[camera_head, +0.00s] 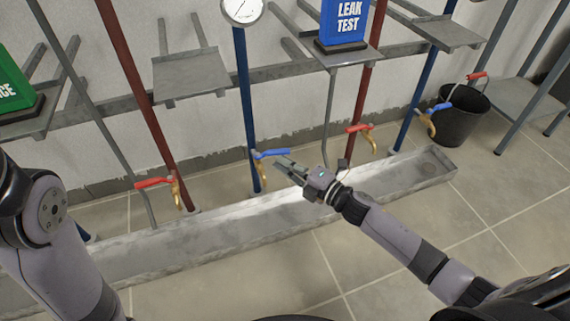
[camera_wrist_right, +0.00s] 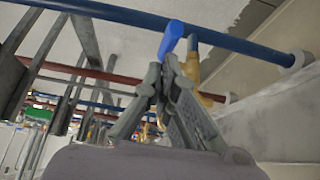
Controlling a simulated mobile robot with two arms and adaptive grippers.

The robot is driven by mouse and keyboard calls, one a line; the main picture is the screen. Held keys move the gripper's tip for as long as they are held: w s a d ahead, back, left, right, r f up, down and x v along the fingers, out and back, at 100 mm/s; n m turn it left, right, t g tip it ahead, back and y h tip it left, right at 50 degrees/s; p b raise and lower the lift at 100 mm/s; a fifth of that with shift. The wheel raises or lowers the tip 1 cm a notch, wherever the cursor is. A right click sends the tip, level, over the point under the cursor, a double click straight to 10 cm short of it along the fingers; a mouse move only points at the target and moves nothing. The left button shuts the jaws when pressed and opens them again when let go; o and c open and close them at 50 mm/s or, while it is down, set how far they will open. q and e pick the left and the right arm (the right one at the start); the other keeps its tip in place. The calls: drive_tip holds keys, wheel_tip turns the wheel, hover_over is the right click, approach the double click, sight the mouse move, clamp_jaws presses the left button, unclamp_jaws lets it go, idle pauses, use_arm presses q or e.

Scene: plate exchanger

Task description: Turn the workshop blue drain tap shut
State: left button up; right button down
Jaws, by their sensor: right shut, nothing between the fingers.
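A blue-handled drain tap (camera_head: 270,154) with a brass body sits low on the middle blue pipe. Its handle points sideways to the right, away from the pipe. My right gripper (camera_head: 281,162) is shut and empty, with its fingertips right beside the free end of this handle. In the right wrist view the blue handle (camera_wrist_right: 172,38) shows just past the closed fingertips (camera_wrist_right: 167,62); I cannot tell whether they touch. The brass body (camera_wrist_right: 190,66) is partly hidden behind the fingers. Another blue tap (camera_head: 440,107) is on the right blue pipe. My left gripper is out of view.
Red-handled taps stand on the red pipes to the left (camera_head: 155,182) and right (camera_head: 359,129). A long grey trough (camera_head: 240,222) runs along the floor below. A black bucket (camera_head: 462,118) stands at the right. A blue "LEAK TEST" sign (camera_head: 344,22) sits on a shelf above.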

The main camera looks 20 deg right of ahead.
drive_tip(key=shift+w+d+n+g+y, duration=0.25)
drive_tip(key=shift+w+n+g+y, duration=0.15)
drive_tip(key=shift+n+y, duration=0.15)
drive_tip(key=shift+w+d+n+y, duration=0.15)
drive_tip(key=shift+d+n+y, duration=0.1)
drive_tip(key=shift+y, duration=0.1)
drive_tip(key=shift+w+d+g, duration=0.15)
drive_tip(key=shift+w+g, duration=0.1)
drive_tip(key=shift+g, duration=0.05)
drive_tip(key=shift+w+d, duration=0.15)
